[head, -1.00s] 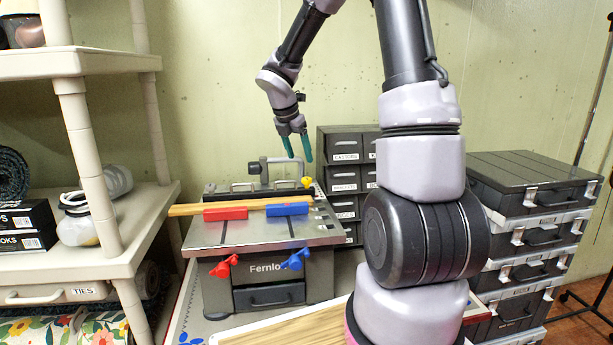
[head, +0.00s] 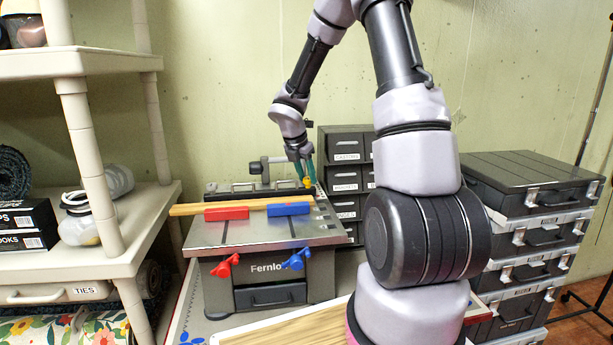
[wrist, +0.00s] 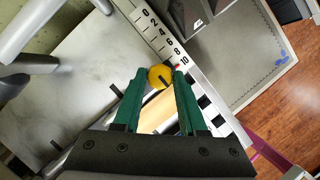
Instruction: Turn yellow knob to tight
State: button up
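The yellow knob (head: 307,182) stands at the back right of the grey Fernlo bench machine (head: 215,236). In the wrist view the round yellow knob (wrist: 158,77) has a dark pointer mark on its lower right side. My gripper (head: 306,176) reaches down over it from above. In the wrist view the two green fingers of my gripper (wrist: 160,73) are apart, one on each side of the knob, with very little gap. I cannot tell whether they touch it. No tight label can be read.
A wooden strip (head: 250,207) lies across the machine with red (head: 226,213) and blue blocks beside it. Red (head: 224,266) and blue knobs (head: 295,260) are on its front. A grey bracket (head: 268,165) stands left of my gripper. Dark drawers (head: 345,180) stand close behind on the right.

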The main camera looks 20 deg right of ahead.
grip_shut()
jog(key=shift+m, duration=0.3)
jog(key=m, duration=0.1)
jog(key=m+g, duration=0.1)
jog(key=m, duration=0.1)
jog(key=shift+w+a, duration=0.15)
jog(key=shift+w, duration=0.05)
jog(key=m+g, duration=0.1)
jog(key=m, duration=0.2)
jog(key=m+g, duration=0.1)
jog(key=m, duration=0.1)
jog(key=shift+w+m+g+h, duration=0.15)
jog(key=shift+m+g+h, duration=0.15)
jog(key=shift+m, duration=0.1)
jog(key=m+g, duration=0.1)
jog(key=m, duration=0.1)
jog(key=m+g, duration=0.1)
jog(key=m, duration=0.2)
jog(key=shift+w+y, duration=0.15)
jog(key=shift+y, duration=0.25)
jog(key=m, duration=0.1)
jog(key=m+y, duration=0.1)
jog(key=m, duration=0.1)
jog(key=m+g, duration=0.1)
jog(key=m, duration=0.1)
jog(key=shift+w+d+y, duration=0.1)
jog(key=shift+d+y, duration=0.2)
jog(key=shift+y, duration=0.1)
jog(key=shift+m, duration=0.4)
